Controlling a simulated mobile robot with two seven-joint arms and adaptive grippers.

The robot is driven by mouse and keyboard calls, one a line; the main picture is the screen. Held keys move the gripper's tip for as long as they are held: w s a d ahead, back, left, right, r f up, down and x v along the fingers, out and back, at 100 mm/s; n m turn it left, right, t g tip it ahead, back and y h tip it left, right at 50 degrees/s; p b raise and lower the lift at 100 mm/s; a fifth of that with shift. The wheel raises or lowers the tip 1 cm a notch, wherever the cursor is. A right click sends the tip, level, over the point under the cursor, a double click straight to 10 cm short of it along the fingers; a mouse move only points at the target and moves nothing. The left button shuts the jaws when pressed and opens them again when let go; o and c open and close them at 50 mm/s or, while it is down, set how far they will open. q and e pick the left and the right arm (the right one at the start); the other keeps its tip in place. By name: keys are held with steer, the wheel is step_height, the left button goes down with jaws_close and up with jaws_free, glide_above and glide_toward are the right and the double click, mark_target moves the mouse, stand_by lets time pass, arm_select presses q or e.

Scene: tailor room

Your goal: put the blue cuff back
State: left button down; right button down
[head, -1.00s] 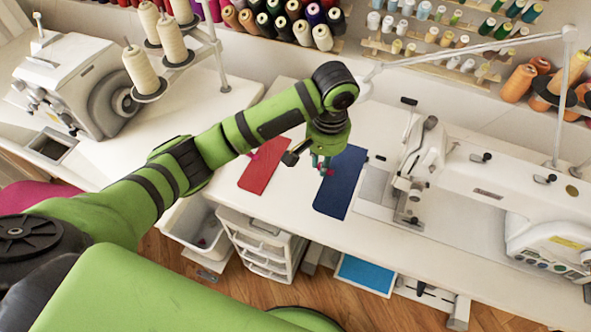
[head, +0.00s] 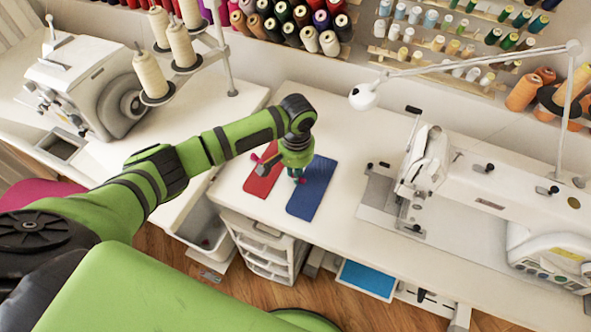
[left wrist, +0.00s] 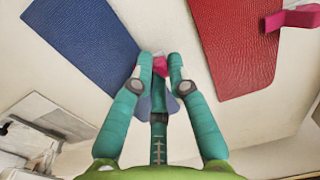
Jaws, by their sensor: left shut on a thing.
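The blue cuff (head: 314,192) is a flat dark blue piece over the white table, just right of a similar red piece (head: 262,183). My left gripper (head: 297,177) is over the upper left part of the blue cuff, teal fingers pointing down. In the left wrist view its fingertips (left wrist: 160,68) are shut on a small pink tab (left wrist: 160,66) at the cuff's edge. The blue cuff (left wrist: 85,40) stretches up and left there, partly hidden by the fingers. I cannot tell whether it touches the table. My right gripper is out of view.
Another pink tab (left wrist: 292,18) sits at the red piece's edge. A white sewing machine (head: 470,195) stands right of the cuff, with a lamp (head: 363,97) behind. A serger (head: 85,85) with cones is at left. Bare table (head: 345,150) lies between cuff and machine.

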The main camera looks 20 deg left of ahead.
arm_select(q)
steer(key=shift+f, duration=0.1)
steer(key=c, duration=1.2)
jaws_free()
step_height(320, 180, up, 12)
steer(key=shift+d, duration=0.15)
